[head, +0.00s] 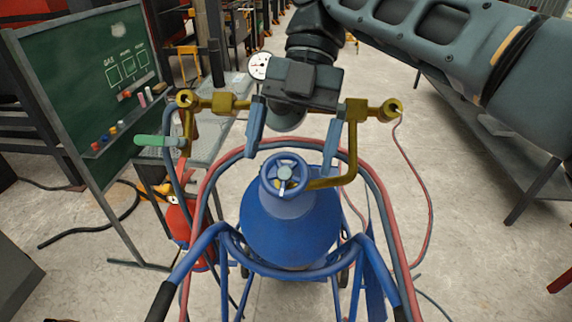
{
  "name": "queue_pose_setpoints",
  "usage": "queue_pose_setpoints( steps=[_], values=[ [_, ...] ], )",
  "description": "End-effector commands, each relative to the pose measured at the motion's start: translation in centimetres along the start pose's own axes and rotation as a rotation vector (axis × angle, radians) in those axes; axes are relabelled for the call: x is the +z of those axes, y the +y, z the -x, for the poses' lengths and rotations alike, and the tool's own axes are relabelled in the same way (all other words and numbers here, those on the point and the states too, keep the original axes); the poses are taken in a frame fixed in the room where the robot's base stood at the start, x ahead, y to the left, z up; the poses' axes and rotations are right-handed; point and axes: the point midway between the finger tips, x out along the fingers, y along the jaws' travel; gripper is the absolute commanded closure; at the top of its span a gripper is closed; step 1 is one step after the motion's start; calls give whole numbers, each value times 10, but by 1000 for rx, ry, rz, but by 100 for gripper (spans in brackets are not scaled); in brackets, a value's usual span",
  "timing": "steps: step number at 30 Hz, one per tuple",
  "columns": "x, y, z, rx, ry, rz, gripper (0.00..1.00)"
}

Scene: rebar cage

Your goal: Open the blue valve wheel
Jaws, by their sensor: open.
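The blue valve wheel (284,174) sits on top of a blue gas cylinder (290,228) in the middle of the head view, and its rim and hub are unobstructed. My gripper (292,150) hangs above and behind the wheel in the picture. Its two blue-grey fingers are spread wide, one to each side of the wheel, with nothing held between them. I cannot tell from this view how far the fingertips are above the wheel.
Brass fittings (222,103) with a pressure gauge (260,66) stand behind the wheel. Red and grey hoses (371,178) arch around the cylinder. A blue cart frame (212,236) surrounds it.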

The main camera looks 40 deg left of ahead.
Motion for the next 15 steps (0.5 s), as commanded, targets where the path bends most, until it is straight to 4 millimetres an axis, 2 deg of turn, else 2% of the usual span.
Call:
queue_pose_setpoints(
  steps=[3,6,15],
  values=[
    [-1,0,19,1,-4,-3,4],
    [-1,1,30,-2,-1,-2,4],
    [-1,0,42,1,0,2,4]
  ],
)
